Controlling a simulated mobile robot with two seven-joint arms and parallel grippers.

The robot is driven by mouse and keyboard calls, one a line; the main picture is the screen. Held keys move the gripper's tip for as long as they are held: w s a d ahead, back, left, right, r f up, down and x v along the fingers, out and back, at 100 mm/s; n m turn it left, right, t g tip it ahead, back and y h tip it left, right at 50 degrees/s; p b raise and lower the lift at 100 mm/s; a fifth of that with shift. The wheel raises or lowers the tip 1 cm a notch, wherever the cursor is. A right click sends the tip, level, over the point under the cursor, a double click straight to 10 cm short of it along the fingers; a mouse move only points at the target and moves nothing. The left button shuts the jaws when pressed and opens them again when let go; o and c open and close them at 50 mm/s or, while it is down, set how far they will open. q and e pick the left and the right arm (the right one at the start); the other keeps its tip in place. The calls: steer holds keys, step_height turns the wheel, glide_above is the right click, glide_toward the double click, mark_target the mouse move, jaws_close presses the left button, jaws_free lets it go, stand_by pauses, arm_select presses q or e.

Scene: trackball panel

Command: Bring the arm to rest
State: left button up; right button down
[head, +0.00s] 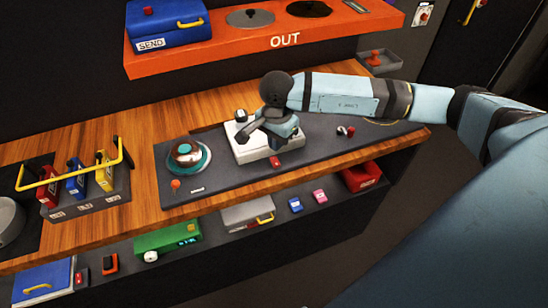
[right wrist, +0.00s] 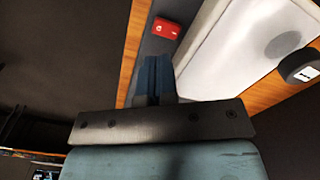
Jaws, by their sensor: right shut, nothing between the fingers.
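My right arm reaches in from the right in the head view, and its right gripper (head: 246,136) hangs over a white block (head: 243,154) on the dark grey panel (head: 222,174). In the right wrist view the fingers (right wrist: 156,65) are together with nothing between them, beside the white block (right wrist: 225,45). Whether they touch anything is unclear. A small red piece (head: 275,162) lies in front of the block; a red piece (right wrist: 166,28) also shows in the wrist view. My left gripper is not seen.
An orange shelf (head: 222,60) marked OUT carries a blue SEND box (head: 168,22) above the wooden counter (head: 140,215). A rack (head: 88,195) with a yellow handle stands left. A lower shelf holds a green box (head: 165,238) and other items.

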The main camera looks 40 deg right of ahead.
stand_by(0.4)
steer(key=s+a+m+g+y+p, duration=0.1)
steer(key=s+a+m+y, duration=0.25)
steer(key=a+y, duration=0.45)
steer(key=s+a+m+g+y, duration=0.1)
steer(key=s+a+m+y, duration=0.3)
steer(key=a, duration=0.7)
steer(key=a+r+m+t+y+p, duration=0.1)
steer(key=a+r+m+t+y, duration=0.5)
steer(key=m, duration=0.6)
steer(key=d+f+m+t+h+p, duration=0.1)
steer(key=d+f+m+t+h, duration=0.25)
steer(key=m+t, duration=0.45)
steer(key=d+f+m+t+h, duration=0.3)
steer(key=d+m+t+h, duration=0.15)
steer(key=m, duration=0.85)
steer(key=s+d+f+m+g+h, duration=0.2)
steer(key=s+f+m+h, duration=0.1)
steer(key=s+f+m, duration=0.2)
steer(key=s+d+f+m+g+h+p, duration=0.1)
steer(key=s+d+f+m+g+h, duration=0.2)
steer(key=f+m, duration=0.6)
steer(key=s+h, duration=0.1)
steer(key=s, duration=0.1)
steer(key=shift+s+d+g, duration=0.2)
steer(key=shift+s+g, duration=0.15)
steer(key=shift+s, duration=0.05)
